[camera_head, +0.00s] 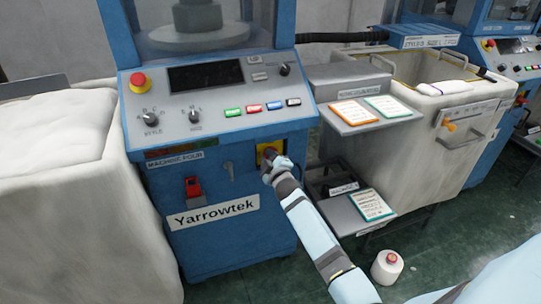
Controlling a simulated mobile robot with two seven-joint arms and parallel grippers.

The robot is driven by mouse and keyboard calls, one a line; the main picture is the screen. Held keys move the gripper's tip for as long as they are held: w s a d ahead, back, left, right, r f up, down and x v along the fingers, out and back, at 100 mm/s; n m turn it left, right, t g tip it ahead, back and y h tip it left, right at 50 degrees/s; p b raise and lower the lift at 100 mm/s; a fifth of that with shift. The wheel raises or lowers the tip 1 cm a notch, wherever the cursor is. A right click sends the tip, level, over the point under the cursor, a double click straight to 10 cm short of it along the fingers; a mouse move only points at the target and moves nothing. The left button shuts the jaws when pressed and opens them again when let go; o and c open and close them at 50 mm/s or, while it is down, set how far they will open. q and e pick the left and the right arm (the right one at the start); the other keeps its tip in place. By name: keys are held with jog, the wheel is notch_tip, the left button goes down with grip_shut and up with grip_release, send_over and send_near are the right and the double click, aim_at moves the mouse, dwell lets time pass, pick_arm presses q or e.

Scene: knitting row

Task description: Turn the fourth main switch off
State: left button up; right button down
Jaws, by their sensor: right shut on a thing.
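The machine labelled "MACHINE FOUR" (174,160) is a blue cabinet with a sloped control panel. Its main switch (268,147) has a yellow plate low on the front face, at the right side. My right gripper (269,165) reaches in from the lower right and is shut on the switch's handle. The gripper covers most of the handle and the lower plate, so the handle's angle is hard to tell. My left gripper is not in view.
The panel above has a red emergency button (138,82), dials and several coloured buttons. A red item (193,187) sits lower left on the cabinet. A side shelf (350,128) holds cards. A yarn cone (387,267) stands on the floor. A pale fabric bin (60,200) stands left.

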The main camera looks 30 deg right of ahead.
jog(key=n, duration=0.3)
jog(key=shift+a+f+n, duration=0.1)
jog(key=shift+f+n, duration=0.1)
jog(key=shift+n, duration=0.1)
jog(key=shift+w+f+n+b, duration=0.15)
jog(key=shift+n+b, duration=0.15)
jog(key=shift+n, duration=0.9)
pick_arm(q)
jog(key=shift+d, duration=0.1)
pick_arm(e)
jog(key=shift+n, duration=0.4)
jog(key=c, duration=1.1)
grip_release()
jog(key=shift+f, duration=0.15)
jog(key=shift+o, duration=0.2)
